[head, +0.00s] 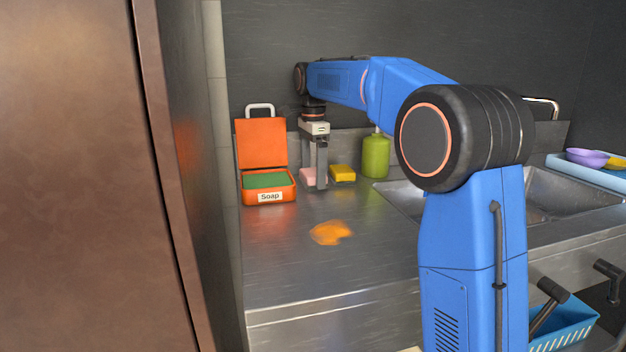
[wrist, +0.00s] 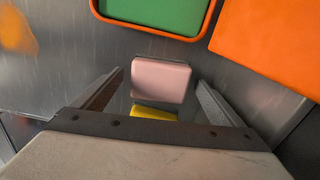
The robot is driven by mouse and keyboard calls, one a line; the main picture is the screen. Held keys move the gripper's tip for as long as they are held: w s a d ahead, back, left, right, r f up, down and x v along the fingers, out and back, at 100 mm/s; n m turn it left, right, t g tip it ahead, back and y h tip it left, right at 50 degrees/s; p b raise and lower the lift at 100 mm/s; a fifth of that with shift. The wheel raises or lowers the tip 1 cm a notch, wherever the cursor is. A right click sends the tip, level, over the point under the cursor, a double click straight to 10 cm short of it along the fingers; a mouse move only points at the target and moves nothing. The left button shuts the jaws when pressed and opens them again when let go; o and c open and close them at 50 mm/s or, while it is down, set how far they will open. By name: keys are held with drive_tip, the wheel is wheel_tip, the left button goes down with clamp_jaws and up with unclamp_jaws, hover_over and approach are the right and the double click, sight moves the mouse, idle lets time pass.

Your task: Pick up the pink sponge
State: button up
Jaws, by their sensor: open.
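The pink sponge (head: 307,175) stands on the steel counter, between the orange soap box and a yellow sponge. My gripper (head: 315,186) is over it, pointing down, and hides part of it in the head view. In the wrist view the pink sponge (wrist: 160,81) shows whole, a little ahead of and between the spread fingers of my gripper (wrist: 160,85). The fingers are open, with a gap on each side of the sponge. I cannot tell whether the fingertips are down at its height.
The orange soap box (head: 269,197) with its lid up and green contents is close on the left. The yellow sponge (head: 343,173) and a green bottle (head: 376,156) are close on the right. An orange spill (head: 331,233) lies in front. The sink (head: 401,195) is farther right.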

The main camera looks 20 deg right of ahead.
sight(313, 172)
drive_tip(key=shift+f, duration=0.4)
drive_tip(key=c, duration=1.1)
drive_tip(key=shift+r, duration=0.1)
drive_tip(key=shift+c, duration=0.2)
wheel_tip(313, 172, up, 18)
